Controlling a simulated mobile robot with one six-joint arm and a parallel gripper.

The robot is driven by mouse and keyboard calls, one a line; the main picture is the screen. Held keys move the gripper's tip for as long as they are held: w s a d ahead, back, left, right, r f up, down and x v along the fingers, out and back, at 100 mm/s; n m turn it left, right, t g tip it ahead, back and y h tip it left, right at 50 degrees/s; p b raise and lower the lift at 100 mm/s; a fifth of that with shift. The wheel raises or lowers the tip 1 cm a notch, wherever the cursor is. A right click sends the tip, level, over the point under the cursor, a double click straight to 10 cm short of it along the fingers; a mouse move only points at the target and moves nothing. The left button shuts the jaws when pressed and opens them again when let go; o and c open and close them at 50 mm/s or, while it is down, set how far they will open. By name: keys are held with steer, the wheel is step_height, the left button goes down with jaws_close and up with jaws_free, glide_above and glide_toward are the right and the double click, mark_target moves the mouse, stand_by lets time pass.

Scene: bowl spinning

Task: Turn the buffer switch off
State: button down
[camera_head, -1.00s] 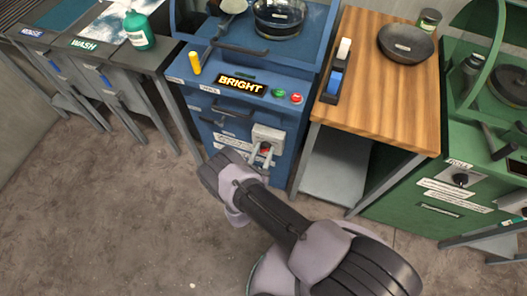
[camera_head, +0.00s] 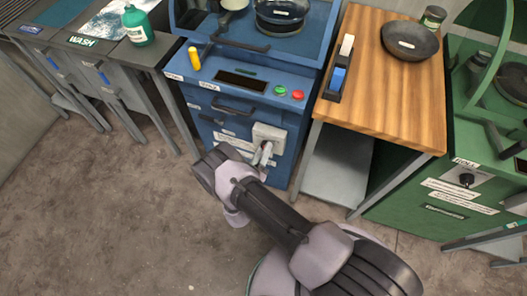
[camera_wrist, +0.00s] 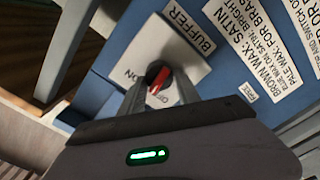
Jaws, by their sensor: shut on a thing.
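The buffer switch is a pale box (camera_head: 268,136) on the front of the blue machine (camera_head: 235,60). In the wrist view its plate (camera_wrist: 170,42) carries a BUFFER label and an ON mark, upside down. Its round black knob with a red handle (camera_wrist: 159,78) sits between my fingertips. The handle lies at a slant to the box. My gripper (camera_head: 264,155) is shut on the knob; it also shows in the wrist view (camera_wrist: 160,92). In the head view my fingers mostly hide the knob. The machine's display (camera_head: 241,81) is dark.
Green (camera_head: 280,90) and red (camera_head: 298,95) buttons sit above the switch. A wooden-topped table (camera_head: 390,95) with a dark bowl (camera_head: 409,40) stands to the right, then a green machine (camera_head: 450,180). The wash bench (camera_head: 88,42) is left. The floor at left is clear.

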steer(key=shift+f+n+b, duration=0.2)
steer(key=shift+n+b, duration=0.85)
steer(key=shift+n, duration=2.45)
steer(key=c, duration=0.9)
jaws_free()
